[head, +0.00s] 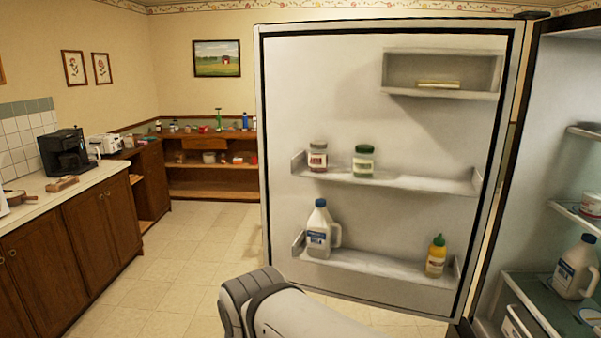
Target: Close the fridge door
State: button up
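The fridge door (400,226) stands wide open, its inner side facing me in the middle of the head view. It is hinged at the right beside the fridge interior (545,160). Its lower shelf holds a white jug (319,232) and a yellow bottle with a green cap (436,257). Its middle shelf holds two jars, one with a pale lid (318,157) and one with a green lid (363,162). A butter-like block (439,84) lies in the top compartment. Part of my arm shows at the bottom centre, in front of the door. My gripper is not visible.
Inside the fridge, another jug (575,268) and a tub (590,204) stand on shelves. A counter (70,190) with a coffee machine (67,152) runs along the left. A low wooden shelf unit (210,182) with clutter stands at the back. The tiled floor (180,270) between is clear.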

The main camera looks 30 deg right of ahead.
aim_at(346, 84)
jog(key=u, duration=0.05)
jog(key=i, duration=5.45)
jog(key=z, duration=4.8)
jog(key=i, duration=0.95)
jog(key=u, duration=0.05)
